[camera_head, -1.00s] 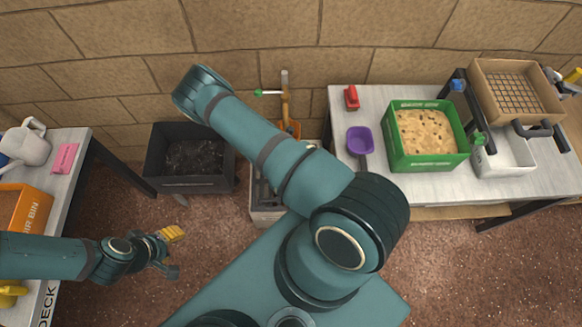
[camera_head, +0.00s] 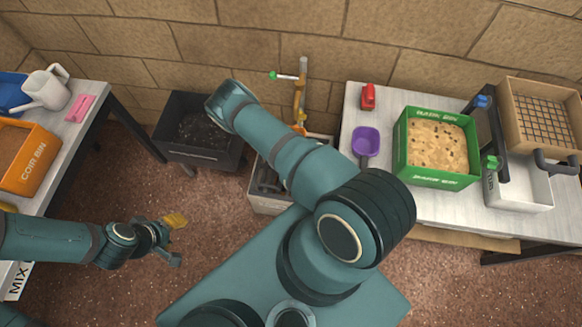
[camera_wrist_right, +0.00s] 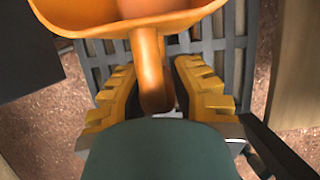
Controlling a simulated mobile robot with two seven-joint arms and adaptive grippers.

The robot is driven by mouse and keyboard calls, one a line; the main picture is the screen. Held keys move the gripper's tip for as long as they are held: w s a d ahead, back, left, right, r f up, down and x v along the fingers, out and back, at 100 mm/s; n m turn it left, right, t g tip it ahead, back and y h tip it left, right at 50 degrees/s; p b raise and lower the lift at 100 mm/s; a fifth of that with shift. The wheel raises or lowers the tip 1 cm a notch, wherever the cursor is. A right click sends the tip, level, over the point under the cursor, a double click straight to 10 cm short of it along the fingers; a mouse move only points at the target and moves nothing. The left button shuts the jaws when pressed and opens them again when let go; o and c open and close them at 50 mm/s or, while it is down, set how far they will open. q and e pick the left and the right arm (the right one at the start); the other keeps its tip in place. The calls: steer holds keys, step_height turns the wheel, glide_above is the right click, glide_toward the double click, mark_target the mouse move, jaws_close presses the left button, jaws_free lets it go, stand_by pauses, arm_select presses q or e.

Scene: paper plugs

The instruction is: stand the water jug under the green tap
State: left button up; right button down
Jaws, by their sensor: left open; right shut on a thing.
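The green tap (camera_head: 283,76) is a small green-handled tap on a grey upright pipe by the wall, at top centre in the head view. An orange vessel, which I take for the water jug (camera_wrist_right: 110,22), fills the top of the right wrist view. The yellow fingers of my right gripper (camera_wrist_right: 158,92) are shut on its orange handle. I cannot tell whether the jug touches the grate. My left gripper (camera_head: 176,240) is open and empty over the floor.
A slatted grey grate (camera_wrist_right: 215,52) lies below the jug, on a grey box (camera_head: 265,205). A dark bin (camera_head: 200,155) stands to its left. The right table holds a purple scoop (camera_head: 366,141) and a green bark bin (camera_head: 402,160). A white watering can (camera_head: 46,90) stands on the left table.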

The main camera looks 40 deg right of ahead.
steer(key=shift+f+b, duration=0.85)
steer(key=shift+f, duration=2.3)
steer(key=c, duration=1)
jaws_free()
steer(key=shift+f, duration=0.1)
steer(key=shift+o, duration=0.2)
steer(key=s+a+r+m+y+p, duration=0.1)
steer(key=s+a+r+m+y, duration=0.1)
steer(key=a+r+m, duration=0.6)
steer(key=s+a+r+m+y+p, duration=0.1)
steer(key=a+r+m, duration=0.7)
steer(key=r, duration=0.9)
steer(key=s+a+r+m+g+y+p, duration=0.1)
steer(key=s+a+r+m+y+p, duration=0.1)
steer(key=a+r+m, duration=0.6)
step_height(320, 180, up, 5)
steer(key=s+m+y, duration=0.1)
steer(key=m+y, duration=0.1)
steer(key=m, duration=0.1)
steer(key=shift+a+f, duration=0.15)
steer(key=shift+a, duration=0.2)
